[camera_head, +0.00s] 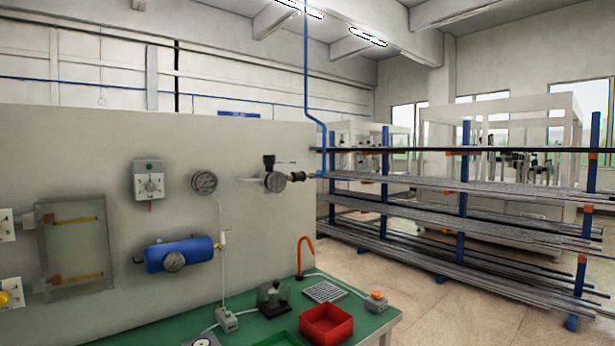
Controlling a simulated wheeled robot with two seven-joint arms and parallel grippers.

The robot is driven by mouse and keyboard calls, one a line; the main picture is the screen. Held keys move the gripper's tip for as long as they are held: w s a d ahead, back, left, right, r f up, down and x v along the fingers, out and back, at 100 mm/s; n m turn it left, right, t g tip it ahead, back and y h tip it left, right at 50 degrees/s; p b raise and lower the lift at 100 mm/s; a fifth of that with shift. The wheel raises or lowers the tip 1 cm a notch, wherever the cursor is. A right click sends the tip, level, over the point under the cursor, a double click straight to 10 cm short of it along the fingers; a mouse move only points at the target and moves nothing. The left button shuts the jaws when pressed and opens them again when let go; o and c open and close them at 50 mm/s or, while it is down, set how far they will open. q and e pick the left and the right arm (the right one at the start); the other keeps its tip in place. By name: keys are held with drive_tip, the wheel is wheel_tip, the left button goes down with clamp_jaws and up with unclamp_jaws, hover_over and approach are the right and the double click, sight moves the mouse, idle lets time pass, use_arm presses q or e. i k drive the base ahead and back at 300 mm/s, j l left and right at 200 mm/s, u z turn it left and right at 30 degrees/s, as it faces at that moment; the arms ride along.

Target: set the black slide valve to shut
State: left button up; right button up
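A black sleeve-like fitting (297,177) sits on the short pipe at the right end of the wall panel, between a gauge unit and the blue supply pipe. It looks like the black slide valve, but it is too small to tell whether it is open or shut. The gauge unit (274,181) beside it has a round dial and a black top part (268,161). Neither of my grippers is in view.
The grey panel (95,150) carries a round gauge (204,182), a blue tank (182,253) and a white switch box (148,180). Below, the green bench (365,318) holds a red bin (326,323) and an orange hook (305,248). A pipe rack (463,205) stands right.

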sight(301, 176)
drive_tip(key=i+l, duration=0.8)
drive_tip(key=l, duration=0.2)
drive_tip(key=i+l, duration=0.35)
drive_tip(key=l, duration=0.15)
drive_tip(key=i+u, duration=0.05)
